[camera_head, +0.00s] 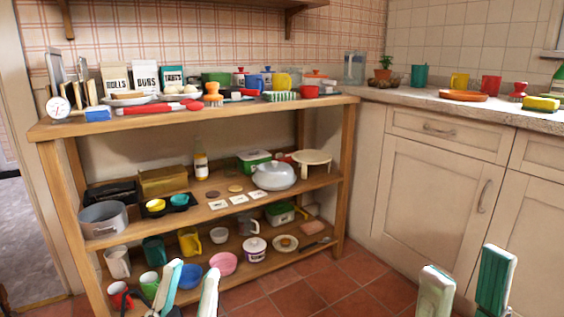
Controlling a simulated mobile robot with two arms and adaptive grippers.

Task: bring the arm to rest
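My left gripper (190,290) is at the bottom of the head view, left of the middle, in front of the low shelf. Its two pale green and white fingers stand apart with nothing between them. My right gripper (465,283) is at the bottom right, in front of the cream cabinets. Its two fingers are also spread wide and nothing is between them. Both grippers point upward in the picture, and the arms behind them are cut off by the bottom edge.
A wooden shelf unit (343,160) stands at left and centre, its boards crowded with bags, pots, bowls and mugs. A counter (540,118) over cream cabinets (437,190) runs along the right and bears several cups and a plant. The tiled floor (335,285) between them is clear.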

